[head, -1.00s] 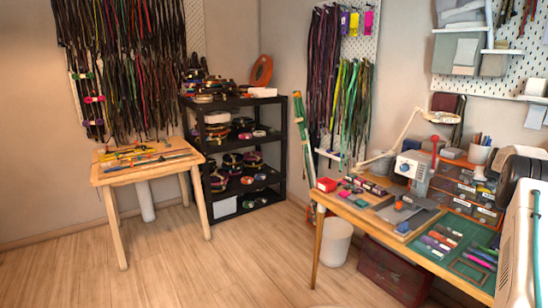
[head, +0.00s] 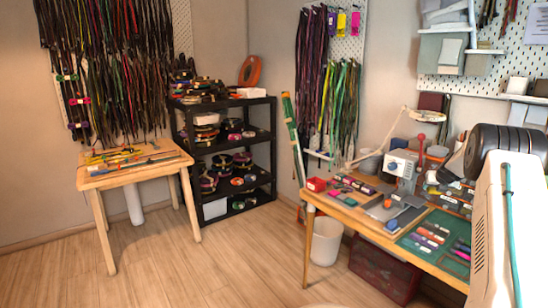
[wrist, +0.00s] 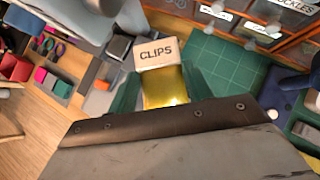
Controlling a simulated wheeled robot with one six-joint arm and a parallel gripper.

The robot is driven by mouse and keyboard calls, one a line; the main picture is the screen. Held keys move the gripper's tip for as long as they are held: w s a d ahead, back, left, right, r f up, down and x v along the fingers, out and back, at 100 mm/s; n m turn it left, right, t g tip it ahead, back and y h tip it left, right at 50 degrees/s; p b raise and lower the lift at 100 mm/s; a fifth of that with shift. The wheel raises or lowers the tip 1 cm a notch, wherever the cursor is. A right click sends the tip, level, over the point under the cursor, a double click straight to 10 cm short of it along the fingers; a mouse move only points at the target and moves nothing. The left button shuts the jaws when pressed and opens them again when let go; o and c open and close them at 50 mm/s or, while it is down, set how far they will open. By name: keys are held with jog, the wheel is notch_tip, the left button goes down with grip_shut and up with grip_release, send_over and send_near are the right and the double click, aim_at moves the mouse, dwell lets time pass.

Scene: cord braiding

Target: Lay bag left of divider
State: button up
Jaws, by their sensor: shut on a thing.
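In the wrist view a small yellow bag (wrist: 167,86) with a pale header card reading "CLIPS" (wrist: 169,53) sits between the two green fingers of my gripper (wrist: 168,82). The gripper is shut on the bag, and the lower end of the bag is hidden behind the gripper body. The bag is above the work table, near a green cutting mat (wrist: 222,62). I cannot make out a divider in either view. The head view shows neither the gripper nor the bag.
The work table (head: 345,215) holds a green mat (head: 445,240), small coloured packs, a lamp and labelled drawers (wrist: 262,25). A wooden side table (head: 100,182) with tools and a black shelf (head: 222,152) stand at the left. Wooden floor between them is clear.

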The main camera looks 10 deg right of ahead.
jog(key=w+a+n+y, duration=0.1)
jog(key=w+a, duration=0.1)
jog(key=a, duration=1)
jog(key=w+a+n+y, duration=0.1)
jog(key=w+a, duration=0.2)
jog(key=a, duration=0.9)
jog(key=shift+s+a+r+n+t+y, duration=0.5)
jog(key=shift+a+r+n, duration=0.75)
jog(key=shift+a, duration=6.8)
jog(key=shift+s+a+r+n+t+y, duration=0.2)
jog(key=shift+s+a+r+n+y, duration=1.05)
jog(key=shift+a, duration=6.75)
jog(key=s+a+f+m+h, duration=0.1)
jog(key=s+a+m+h, duration=0.2)
jog(key=s, duration=0.7)
jog(key=shift+a+f+m+g, duration=0.35)
jog(key=shift+a+m, duration=0.25)
jog(key=shift+a, duration=0.2)
jog(key=shift+h, duration=0.25)
